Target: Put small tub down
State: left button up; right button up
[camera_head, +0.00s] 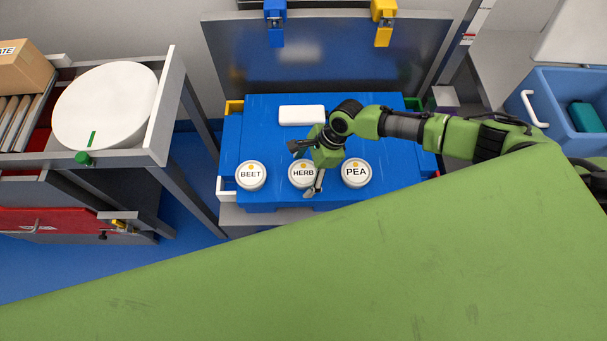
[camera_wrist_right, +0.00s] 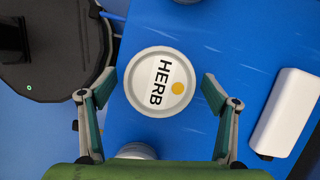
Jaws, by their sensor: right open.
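A small white tub labelled HERB (camera_head: 299,177) stands upright on a blue surface (camera_head: 260,118), between the tubs labelled BEET (camera_head: 251,175) and PEA (camera_head: 356,172). My right gripper (camera_head: 306,168) is open over the HERB tub and partly covers it in the head view. In the right wrist view the HERB lid (camera_wrist_right: 152,98) lies between the two spread fingers of my right gripper (camera_wrist_right: 160,80), with a gap on each side. The finger height relative to the tub is hard to tell. My left gripper is not in view.
A white block (camera_head: 301,115) lies behind the tubs; it shows at right in the wrist view (camera_wrist_right: 290,112). A blue bin (camera_head: 560,105) is at right. Blue surface is free left of the block.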

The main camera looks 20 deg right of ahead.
jog(key=shift+f, duration=0.1)
jog(key=c, duration=1.5)
